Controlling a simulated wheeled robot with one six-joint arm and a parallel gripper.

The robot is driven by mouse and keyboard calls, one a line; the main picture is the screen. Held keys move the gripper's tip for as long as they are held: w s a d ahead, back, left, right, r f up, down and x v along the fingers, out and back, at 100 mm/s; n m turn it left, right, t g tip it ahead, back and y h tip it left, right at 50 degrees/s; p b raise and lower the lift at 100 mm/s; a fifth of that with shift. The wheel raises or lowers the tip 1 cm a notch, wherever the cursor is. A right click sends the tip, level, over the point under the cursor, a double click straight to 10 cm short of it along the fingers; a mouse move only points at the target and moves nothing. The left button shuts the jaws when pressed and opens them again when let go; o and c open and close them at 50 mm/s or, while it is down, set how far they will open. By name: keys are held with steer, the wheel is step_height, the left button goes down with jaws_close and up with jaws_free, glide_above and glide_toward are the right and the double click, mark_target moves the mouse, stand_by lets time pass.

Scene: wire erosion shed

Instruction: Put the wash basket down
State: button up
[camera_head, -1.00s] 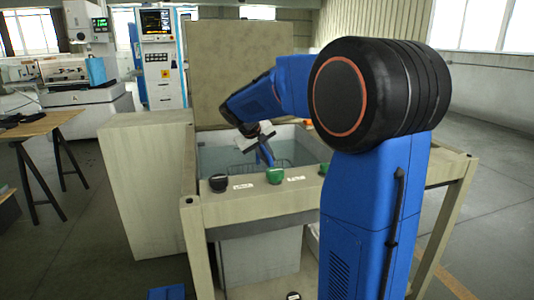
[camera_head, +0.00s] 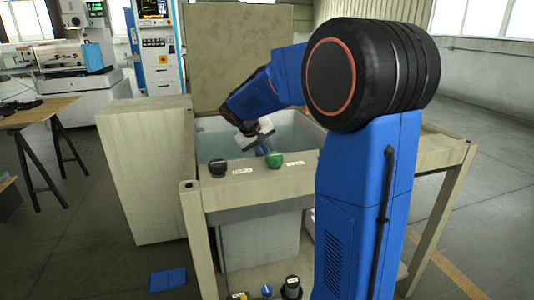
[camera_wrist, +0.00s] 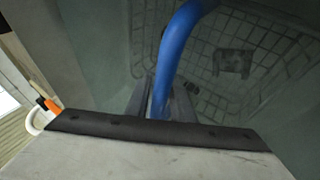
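The wash basket is a wire mesh basket (camera_wrist: 285,50) with a thick blue handle (camera_wrist: 172,45). It shows below my gripper in the wrist view, with a dark flat part (camera_wrist: 233,63) and small dark bits inside. My gripper (camera_wrist: 160,108) is shut on the blue handle, one finger on each side. In the head view my gripper (camera_head: 256,130) reaches down into the open wash tank (camera_head: 215,140), and a little of the blue handle shows under it. The mesh is hidden there by the tank's front edge. I cannot tell whether the basket touches the tank floor.
Black (camera_head: 218,168) and green (camera_head: 274,160) knobs sit on the tank's front ledge. A raised lid panel (camera_head: 235,55) stands behind the tank. A pale cabinet (camera_head: 145,170) is on the left, and a wooden table (camera_head: 35,113) stands further left. A blue mat (camera_head: 167,279) lies on the floor.

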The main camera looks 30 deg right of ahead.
steer(key=shift+o, duration=0.5)
steer(key=v, duration=1.2)
steer(key=shift+r, duration=0.15)
